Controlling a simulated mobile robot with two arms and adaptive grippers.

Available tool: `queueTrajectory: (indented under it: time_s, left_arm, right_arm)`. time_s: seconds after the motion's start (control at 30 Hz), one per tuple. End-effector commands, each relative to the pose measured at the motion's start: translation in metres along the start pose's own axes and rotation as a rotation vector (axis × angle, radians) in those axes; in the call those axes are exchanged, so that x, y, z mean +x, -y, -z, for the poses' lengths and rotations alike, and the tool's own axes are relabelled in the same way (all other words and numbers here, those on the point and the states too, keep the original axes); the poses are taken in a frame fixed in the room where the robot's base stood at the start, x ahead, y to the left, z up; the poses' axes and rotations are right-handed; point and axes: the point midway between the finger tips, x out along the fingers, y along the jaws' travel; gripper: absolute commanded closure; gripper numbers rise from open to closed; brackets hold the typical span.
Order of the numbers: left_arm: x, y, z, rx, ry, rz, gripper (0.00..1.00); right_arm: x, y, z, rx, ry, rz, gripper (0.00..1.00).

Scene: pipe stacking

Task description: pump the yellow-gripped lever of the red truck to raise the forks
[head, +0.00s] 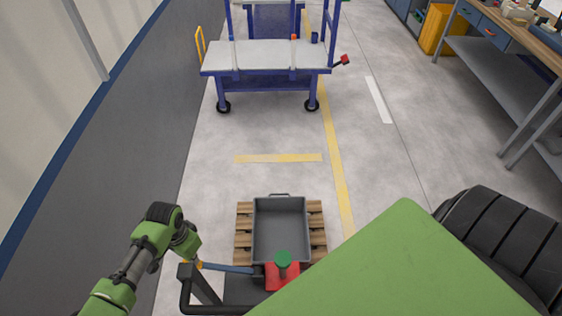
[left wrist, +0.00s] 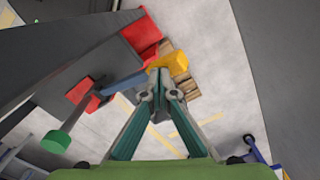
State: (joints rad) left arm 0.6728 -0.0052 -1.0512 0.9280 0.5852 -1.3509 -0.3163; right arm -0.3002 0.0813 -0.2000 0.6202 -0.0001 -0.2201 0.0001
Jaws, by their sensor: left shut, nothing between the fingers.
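The red truck (head: 283,277) shows low in the head view, with a green knob (head: 283,258) on top. Its blue lever (head: 228,267) reaches left to a small yellow grip (head: 199,264). In the left wrist view the yellow grip (left wrist: 174,64) is right at the fingertips, with the blue lever (left wrist: 124,83) to its left. My left gripper (left wrist: 158,88) has its fingers together with nothing between them. I cannot tell whether the tips touch the grip. The forks are hidden under the load. My right gripper is not in view.
A grey bin (head: 280,203) sits on a wooden pallet (head: 318,222) in front of the truck. A blue cart (head: 265,82) stands farther ahead, with clear floor between. A workbench (head: 520,75) stands at the far right.

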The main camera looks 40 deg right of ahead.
Motion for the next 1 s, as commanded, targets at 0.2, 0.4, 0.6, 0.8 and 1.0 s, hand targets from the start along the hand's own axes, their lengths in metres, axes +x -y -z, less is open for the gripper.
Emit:
queueTrajectory:
  time_s: [0.2, 0.4, 0.6, 0.8, 1.0]
  left_arm:
    - [0.03, 0.0, 0.0, -0.001, -0.001, 0.0, 1.0]
    - [0.052, -0.001, 0.0, -0.001, 0.0, -0.001, 1.0]
    - [0.075, -0.001, 0.0, -0.001, 0.001, -0.002, 1.0]
    - [0.097, -0.001, 0.0, -0.001, 0.0, -0.002, 1.0]
    - [0.084, -0.001, 0.0, 0.0, -0.001, -0.001, 1.0]
  right_arm:
    - [0.025, 0.0, -0.002, 0.0, 0.0, 0.0, 0.6]
    - [0.044, 0.001, -0.004, 0.0, 0.0, 0.0, 0.6]
    - [0.062, 0.001, -0.006, 0.0, 0.0, 0.0, 0.6]
    - [0.081, 0.002, -0.007, 0.0, 0.0, 0.0, 0.6]
    - [0.068, 0.002, -0.006, 0.0, 0.0, 0.001, 0.6]
